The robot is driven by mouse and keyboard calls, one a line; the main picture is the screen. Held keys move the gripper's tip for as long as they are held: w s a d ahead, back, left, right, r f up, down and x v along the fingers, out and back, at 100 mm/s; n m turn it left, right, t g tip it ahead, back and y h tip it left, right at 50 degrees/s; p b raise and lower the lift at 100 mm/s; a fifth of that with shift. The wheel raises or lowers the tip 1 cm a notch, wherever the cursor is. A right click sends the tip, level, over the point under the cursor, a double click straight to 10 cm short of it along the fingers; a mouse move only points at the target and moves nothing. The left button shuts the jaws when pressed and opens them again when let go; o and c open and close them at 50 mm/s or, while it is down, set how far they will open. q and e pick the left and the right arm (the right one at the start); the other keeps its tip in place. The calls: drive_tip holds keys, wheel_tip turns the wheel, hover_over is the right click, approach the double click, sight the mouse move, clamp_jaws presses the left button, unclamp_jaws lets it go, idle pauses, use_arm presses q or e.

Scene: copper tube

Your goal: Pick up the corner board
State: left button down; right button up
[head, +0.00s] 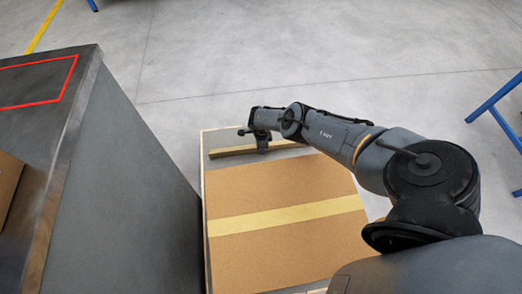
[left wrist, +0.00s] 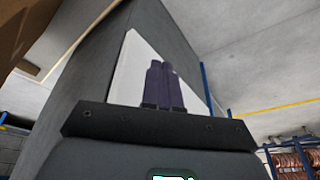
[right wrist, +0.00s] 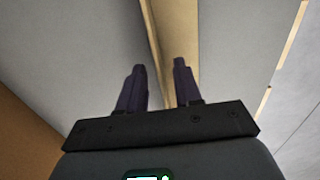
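The corner board (head: 232,151) is a long, thin tan strip at the far side of a shallow light-rimmed container, beyond a large cardboard box. My right gripper (head: 262,150) is over the strip near its middle. In the right wrist view the strip (right wrist: 172,30) runs lengthwise toward my right gripper (right wrist: 158,70), whose two fingers are apart. The strip's near end lies between or just beyond them; I cannot tell whether they touch it. My left gripper (left wrist: 162,72) shows only in the left wrist view, with its fingers together and nothing visible between them.
The cardboard box (head: 260,252) with a yellow tape band fills most of the container (head: 203,170). A tall grey table (head: 120,200) with a red outline stands at left, carrying another box (head: 8,185). Blue frames (head: 495,100) stand at right. Open floor lies beyond.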

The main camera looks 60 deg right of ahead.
drive_tip(key=shift+r, duration=0.1)
drive_tip(key=shift+c, duration=0.5)
clamp_jaws()
